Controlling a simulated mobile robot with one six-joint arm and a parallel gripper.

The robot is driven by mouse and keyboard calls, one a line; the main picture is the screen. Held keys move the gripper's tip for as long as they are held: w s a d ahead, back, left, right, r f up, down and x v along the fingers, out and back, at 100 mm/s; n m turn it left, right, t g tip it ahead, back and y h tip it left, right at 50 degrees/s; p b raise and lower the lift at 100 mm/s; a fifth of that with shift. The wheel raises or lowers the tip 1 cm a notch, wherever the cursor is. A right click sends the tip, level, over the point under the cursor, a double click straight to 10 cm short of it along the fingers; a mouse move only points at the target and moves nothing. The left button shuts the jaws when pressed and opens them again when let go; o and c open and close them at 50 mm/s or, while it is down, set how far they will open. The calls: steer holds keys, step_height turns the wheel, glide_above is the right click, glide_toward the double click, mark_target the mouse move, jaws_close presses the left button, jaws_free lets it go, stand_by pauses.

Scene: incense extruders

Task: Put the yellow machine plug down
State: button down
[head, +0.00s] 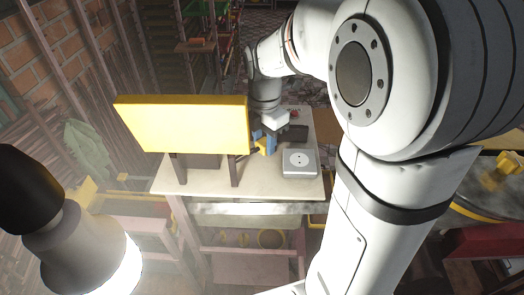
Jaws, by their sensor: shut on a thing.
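The yellow machine plug (264,147) is small and partly hidden in the head view. It is at my gripper (265,138), which is shut on it over the pale tabletop (205,184). The gripper is small here and its fingers are partly hidden. I cannot tell whether the plug touches the tabletop. A large yellow panel (183,125) stands just left of the gripper.
A grey box with a round socket (299,161) is on the table, right of the gripper. A dark block lies behind it (293,133). The table's front left is clear. A bright lamp (84,250) stands in the left foreground.

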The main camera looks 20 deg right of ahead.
mark_target(264, 163)
steer(key=shift+s+f, duration=0.1)
steer(key=shift+f, duration=1.75)
steer(key=shift+f, duration=0.1)
steer(key=shift+f+b, duration=0.3)
steer(key=shift+f, duration=0.2)
steer(key=c, duration=1)
jaws_free()
step_height(264, 163, up, 13)
steer(key=shift+r, duration=0.1)
